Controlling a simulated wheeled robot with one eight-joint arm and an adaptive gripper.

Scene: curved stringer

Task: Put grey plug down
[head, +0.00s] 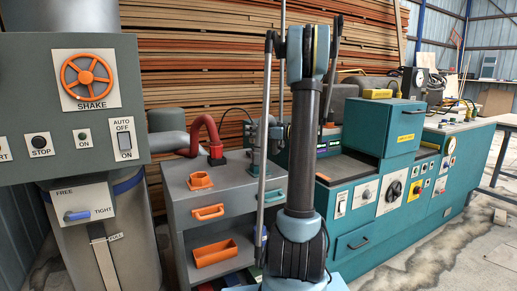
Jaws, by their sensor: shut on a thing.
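My arm stands upright in the middle of the head view, and its links cover part of the scene behind. I cannot make out my gripper's fingers; they seem to be hidden behind the arm. I cannot pick out the grey plug either. A grey cabinet (190,215) stands left of my arm, with an orange socket-like piece (200,181) on its top. A red hose (208,128) ends in a red fitting (216,155) on the same top.
A grey control panel (75,110) with an orange wheel (87,82) stands close on the left. A teal machine (355,243) with knobs and switches fills the right. An orange bin (214,252) sits low in the cabinet. Bare floor (425,262) shows at the lower right.

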